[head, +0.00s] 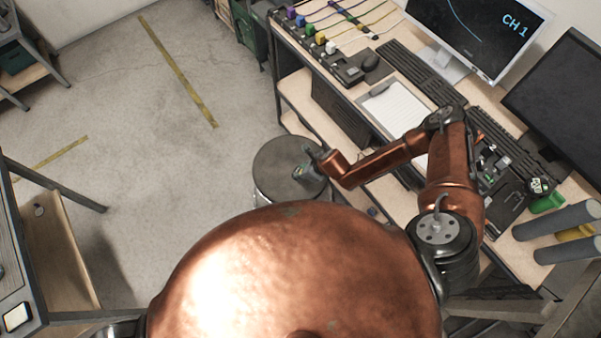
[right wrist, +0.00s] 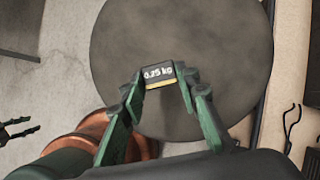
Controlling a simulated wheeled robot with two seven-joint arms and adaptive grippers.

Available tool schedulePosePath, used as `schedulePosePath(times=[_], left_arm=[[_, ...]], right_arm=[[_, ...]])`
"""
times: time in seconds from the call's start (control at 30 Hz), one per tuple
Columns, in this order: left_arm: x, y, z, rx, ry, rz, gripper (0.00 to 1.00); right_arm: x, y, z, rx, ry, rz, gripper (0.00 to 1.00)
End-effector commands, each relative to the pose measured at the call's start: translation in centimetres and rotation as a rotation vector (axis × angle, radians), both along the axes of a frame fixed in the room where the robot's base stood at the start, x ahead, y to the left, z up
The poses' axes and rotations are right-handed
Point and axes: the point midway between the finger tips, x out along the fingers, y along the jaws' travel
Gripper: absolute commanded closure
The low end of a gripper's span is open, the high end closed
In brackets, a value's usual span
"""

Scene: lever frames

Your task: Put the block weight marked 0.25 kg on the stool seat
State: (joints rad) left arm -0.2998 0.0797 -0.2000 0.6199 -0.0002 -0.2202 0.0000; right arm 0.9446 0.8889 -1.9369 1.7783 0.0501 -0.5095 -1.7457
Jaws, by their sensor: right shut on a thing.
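The block weight (right wrist: 159,76), a small dark block marked 0.25 kg with a yellow lower edge, is held between the fingertips of my right gripper (right wrist: 160,80). My right gripper (head: 306,170) shows over the stool in the head view, where the block is too small to make out. The round grey stool seat (head: 275,172) lies below the gripper; it fills the middle of the right wrist view (right wrist: 215,45). I cannot tell whether the block touches the seat. A small dark fingered shape at the left edge of the right wrist view may be my left gripper (right wrist: 16,129).
The workbench (head: 295,87) stands right of the stool, with monitors, keyboards (head: 420,70), a paper sheet (head: 398,108) and several coloured weights or plugs. A shelf bench (head: 60,235) stands at the left. The floor (head: 130,130) between is clear.

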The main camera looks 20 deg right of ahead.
Motion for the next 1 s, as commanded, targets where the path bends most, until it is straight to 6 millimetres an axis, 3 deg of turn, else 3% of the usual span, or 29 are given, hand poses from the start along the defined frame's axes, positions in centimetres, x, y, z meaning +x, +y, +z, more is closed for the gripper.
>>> schedulePosePath(times=[0.27, 0.5, 0.9, 0.93, 1.0], left_arm=[[0.0, 0.0, -0.4, 0.000, 0.000, 0.000, 0.60], [0.0, 0.0, -0.5, -0.001, 0.000, 0.000, 0.60], [0.0, -0.1, -0.6, -0.001, 0.000, 0.000, 0.60], [0.0, -0.1, -0.6, -0.001, 0.000, 0.000, 0.60], [0.0, -0.1, -0.6, -0.001, 0.000, 0.000, 0.60]], right_arm=[[1.7, -0.4, -2.1, 0.001, -0.001, 0.000, 1.00], [1.6, -0.4, -4.9, 0.001, 0.000, -0.001, 1.00], [1.6, -0.4, -5.4, 0.001, -0.001, 0.000, 1.00], [1.6, -0.4, -5.3, 0.000, 0.000, -0.001, 0.69], [1.6, -0.4, -5.3, 0.000, 0.000, -0.001, 0.64]])
